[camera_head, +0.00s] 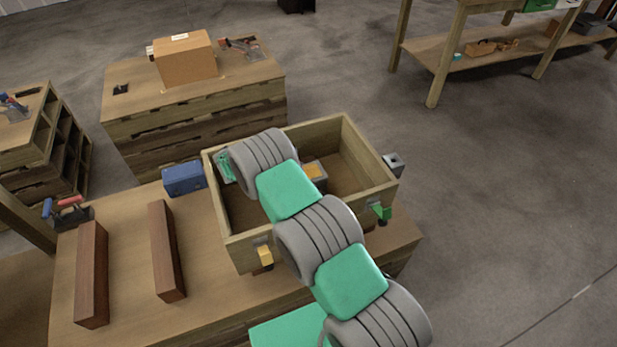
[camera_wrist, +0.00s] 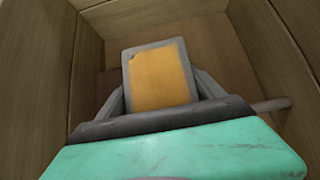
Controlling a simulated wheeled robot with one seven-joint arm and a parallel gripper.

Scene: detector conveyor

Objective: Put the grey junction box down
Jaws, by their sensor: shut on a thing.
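In the wrist view, my gripper (camera_wrist: 162,100) is shut on a grey box with an orange-yellow face (camera_wrist: 158,75), which I take for the grey junction box. It is inside a wooden crate (camera_wrist: 45,80), with crate walls on both sides and the floor beyond. I cannot tell whether the box touches the crate floor. In the head view, the box (camera_head: 314,170) shows partly behind my arm, inside the crate (camera_head: 350,135). My gripper is mostly hidden there by my arm links.
The crate stands on a wooden table (camera_head: 130,240) with two brown bars (camera_head: 167,250) and a blue box (camera_head: 184,179) to its left. A yellow piece (camera_head: 265,256), a green piece (camera_head: 382,212) and a grey block (camera_head: 393,163) sit at its outer sides.

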